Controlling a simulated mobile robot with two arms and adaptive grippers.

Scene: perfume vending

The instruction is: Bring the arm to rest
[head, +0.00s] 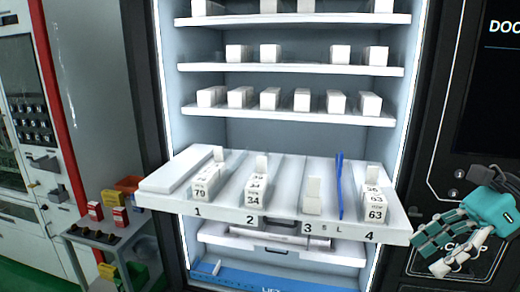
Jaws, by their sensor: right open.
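My right gripper (434,252), teal and white, is at the right side of the head view. It is open and no object shows between its fingers. It is in front of the dark vending machine panel, to the right of the pulled-out white shelf (360,232), and apart from the boxes on it. My left gripper is not in view.
More white boxes stand on the shelves above. A grey side table (105,240) with red and white boxes is at the left.

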